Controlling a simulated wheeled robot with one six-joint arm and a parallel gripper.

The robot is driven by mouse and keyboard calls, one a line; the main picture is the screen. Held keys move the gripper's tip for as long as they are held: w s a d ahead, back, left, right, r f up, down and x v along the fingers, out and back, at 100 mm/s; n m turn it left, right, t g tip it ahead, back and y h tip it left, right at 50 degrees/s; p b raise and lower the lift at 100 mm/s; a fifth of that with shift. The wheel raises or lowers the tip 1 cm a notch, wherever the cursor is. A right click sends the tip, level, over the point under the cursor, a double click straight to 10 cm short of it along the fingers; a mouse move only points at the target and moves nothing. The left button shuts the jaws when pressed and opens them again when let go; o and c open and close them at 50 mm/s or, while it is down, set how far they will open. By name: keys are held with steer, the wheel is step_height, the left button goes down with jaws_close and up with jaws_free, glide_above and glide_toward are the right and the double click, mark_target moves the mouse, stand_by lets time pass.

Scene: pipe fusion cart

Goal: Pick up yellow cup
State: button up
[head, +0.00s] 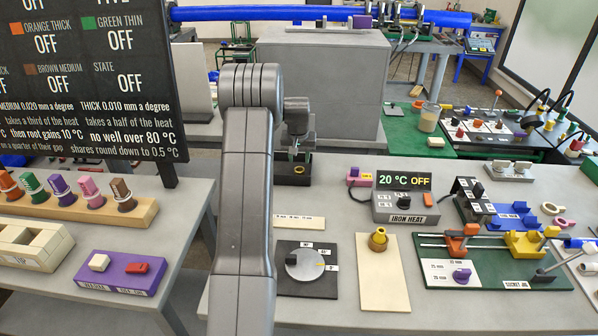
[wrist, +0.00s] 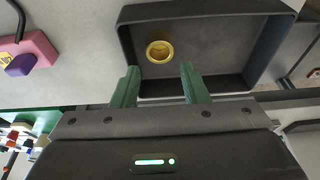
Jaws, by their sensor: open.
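A small round yellow cup (wrist: 159,51) sits in a dark shallow tray (wrist: 250,85) in the wrist view, its open top facing the camera. In the head view the cup (head: 299,169) shows as a small yellow ring in the dark tray (head: 295,181), just below my gripper (head: 295,153). In the wrist view my gripper (wrist: 160,86) is open, with green fingers on either side of the cup's line. The cup lies a little beyond the fingertips, and nothing is between them. My arm hides part of the bench in the head view.
A dial plate (head: 306,270) and a beige board with a brass piece (head: 382,285) lie nearer. A large grey box (head: 325,85) stands behind.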

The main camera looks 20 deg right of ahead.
mark_target(299, 167)
steer(key=shift+p+x, duration=1.05)
steer(key=shift+x, duration=1.85)
steer(key=shift+s, duration=0.15)
steer(key=c, duration=0.6)
